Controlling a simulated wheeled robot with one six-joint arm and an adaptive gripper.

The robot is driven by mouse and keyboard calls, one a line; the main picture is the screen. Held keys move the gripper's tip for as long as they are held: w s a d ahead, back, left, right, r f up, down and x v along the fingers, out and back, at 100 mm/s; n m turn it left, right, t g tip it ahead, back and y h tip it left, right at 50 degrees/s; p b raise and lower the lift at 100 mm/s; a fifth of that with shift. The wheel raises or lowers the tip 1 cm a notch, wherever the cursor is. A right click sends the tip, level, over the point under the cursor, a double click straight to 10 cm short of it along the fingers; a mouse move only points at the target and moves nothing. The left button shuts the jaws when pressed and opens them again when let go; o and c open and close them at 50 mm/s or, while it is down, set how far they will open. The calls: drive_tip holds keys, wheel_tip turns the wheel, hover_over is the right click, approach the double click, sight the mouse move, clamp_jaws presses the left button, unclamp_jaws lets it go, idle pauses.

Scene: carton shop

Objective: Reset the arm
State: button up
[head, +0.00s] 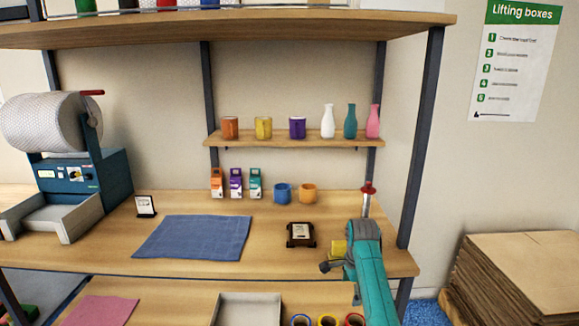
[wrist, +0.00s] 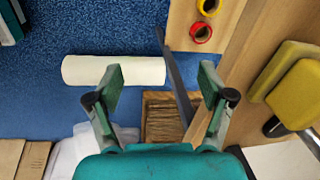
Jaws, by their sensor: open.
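My teal arm (head: 372,270) reaches up over the right end of the workbench (head: 190,262) in the head view. In the wrist view my gripper (wrist: 162,88) is open, its two fingers wide apart with nothing between them. It points down past the bench edge, above the blue floor (wrist: 85,35). A white roll (wrist: 90,70) lies on the floor, behind the left finger in the picture. The fingertips are hard to make out in the head view.
A yellow object (wrist: 297,92) is close at right in the wrist view. A black-framed item (head: 300,235), a blue cloth (head: 195,237) and mugs (head: 283,194) are on the bench. A shelf with cups and bottles (head: 328,121) hangs above. Flattened cartons (head: 520,280) stand right.

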drive_tip(key=s+f+n+t, duration=0.2)
drive_tip(key=s+f, duration=0.4)
drive_tip(key=f, duration=0.5)
drive_tip(key=s+f+n+t, duration=0.1)
drive_tip(key=s+f+n, duration=0.1)
drive_tip(key=s+f, duration=0.6)
drive_tip(key=s+f+n+t, duration=0.2)
drive_tip(key=s+f, duration=0.3)
drive_tip(key=s, duration=0.4)
drive_tip(key=s+f+n+t, duration=0.2)
drive_tip(key=s+f, duration=0.3)
drive_tip(key=s, duration=0.5)
drive_tip(key=s+r+n+t, duration=0.1)
drive_tip(key=s+r+n, duration=0.15)
drive_tip(key=s, duration=0.85)
drive_tip(key=s+r+n+t, duration=0.2)
drive_tip(key=s+r, duration=0.9)
drive_tip(key=r, duration=0.2)
drive_tip(key=s+r+n+t, duration=0.3)
drive_tip(key=s+r, duration=0.7)
drive_tip(key=r, duration=0.3)
drive_tip(key=shift+s+r+n, duration=0.3)
drive_tip(key=shift+s+n, duration=0.05)
